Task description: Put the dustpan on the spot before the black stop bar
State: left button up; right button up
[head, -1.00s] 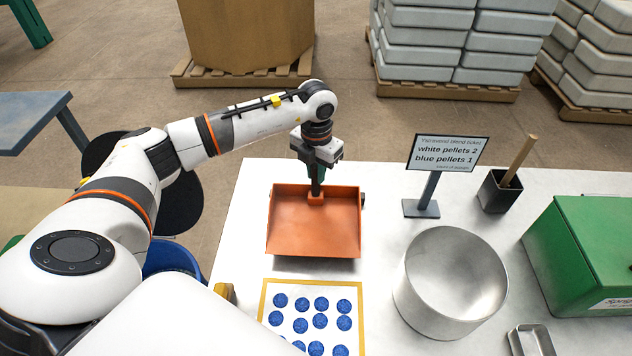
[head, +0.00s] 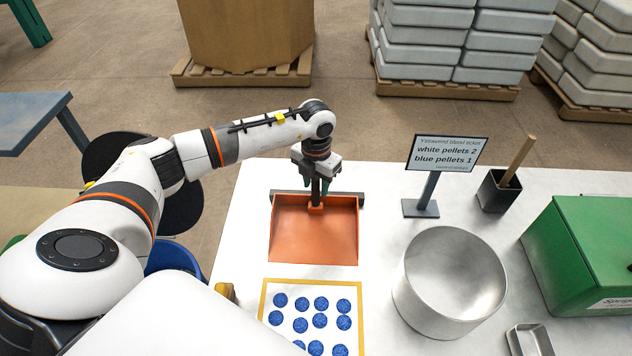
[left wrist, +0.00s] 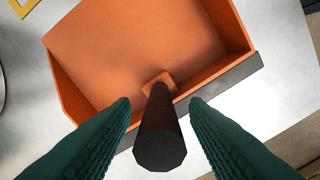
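The orange dustpan (head: 314,235) lies on the white table, its open side toward me. Its back edge is right before the black stop bar (head: 276,196); I cannot tell whether they touch. In the left wrist view the dustpan (left wrist: 140,45) shows from above, with the dark bar (left wrist: 235,78) along its back wall. Its black handle (left wrist: 160,135) stands up from an orange socket. My left gripper (head: 316,190) is at the handle. Its green fingers are spread on both sides of the handle, with gaps showing in the left wrist view. My right gripper is out of view.
A card with blue discs (head: 312,318) lies just in front of the dustpan. To the right stand a metal bowl (head: 450,285), a sign (head: 446,153), a black cup with a stick (head: 498,190) and a green box (head: 580,255). The table left of the dustpan is clear.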

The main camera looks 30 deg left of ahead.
pick_arm(q)
jog(key=shift+r, duration=0.2)
notch_tip(320, 180, up, 12)
jog(key=shift+f+b, duration=0.2)
jog(key=shift+b, duration=0.8)
jog(key=shift+r, duration=0.1)
